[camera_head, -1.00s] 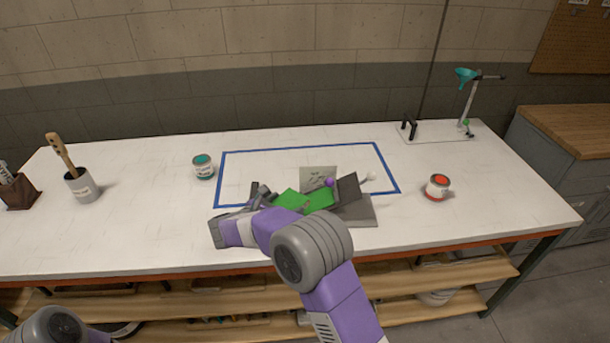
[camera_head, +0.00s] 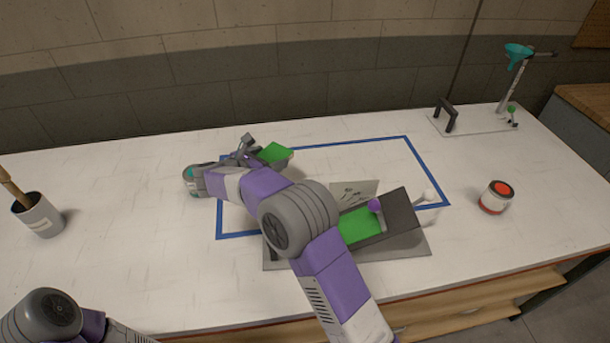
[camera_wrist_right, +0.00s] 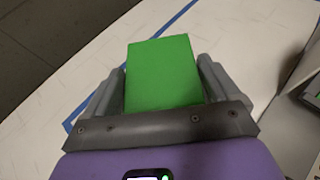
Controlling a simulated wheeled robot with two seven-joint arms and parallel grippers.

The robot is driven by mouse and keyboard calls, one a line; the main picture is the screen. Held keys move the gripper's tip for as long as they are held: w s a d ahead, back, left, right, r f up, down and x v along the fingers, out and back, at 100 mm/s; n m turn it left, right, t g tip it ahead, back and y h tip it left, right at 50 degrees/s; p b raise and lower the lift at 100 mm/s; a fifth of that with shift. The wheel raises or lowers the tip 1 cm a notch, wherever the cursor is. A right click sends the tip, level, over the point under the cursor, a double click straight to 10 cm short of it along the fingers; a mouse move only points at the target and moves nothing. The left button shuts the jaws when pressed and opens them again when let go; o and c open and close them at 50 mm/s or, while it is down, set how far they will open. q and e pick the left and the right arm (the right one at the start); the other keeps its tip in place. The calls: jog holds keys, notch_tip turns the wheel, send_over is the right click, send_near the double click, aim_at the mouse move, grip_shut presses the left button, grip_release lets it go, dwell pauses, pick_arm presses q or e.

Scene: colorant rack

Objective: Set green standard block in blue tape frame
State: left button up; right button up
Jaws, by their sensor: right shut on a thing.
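My right gripper (camera_head: 258,152) is shut on the green standard block (camera_head: 276,153). In the right wrist view the green block (camera_wrist_right: 163,72) sits between the two grey fingers (camera_wrist_right: 160,88). The block is over the back left part of the blue tape frame (camera_head: 427,170); whether it touches the table I cannot tell. My forearm hides part of the frame's left side. Blue tape also shows in the wrist view (camera_wrist_right: 178,17). My left gripper is out of view; only part of the left arm shows at the lower left.
A dark rack (camera_head: 400,213) with a green panel (camera_head: 356,224), a purple knob (camera_head: 375,205) and a white knob stands at the frame's front right. A red paint can (camera_head: 495,198) is to the right, a brush pot (camera_head: 38,215) far left. The frame's back right is clear.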

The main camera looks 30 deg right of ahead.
notch_tip(320, 180, down, 5)
jog(key=shift+f+b, duration=0.1)
jog(key=shift+b, duration=0.65)
jog(key=shift+f+b, duration=0.7)
jog(key=shift+f, duration=1.55)
jog(key=shift+f, duration=0.15)
jog(key=o, duration=0.8)
jog(key=p+v, duration=0.2)
jog(key=v, duration=0.8)
jog(key=shift+a+r, duration=0.25)
jog(key=shift+r, duration=0.1)
jog(key=shift+p+v, duration=0.35)
jog(key=shift+v, duration=0.4)
jog(key=shift+d+f, duration=0.1)
jog(key=shift+f, duration=0.1)
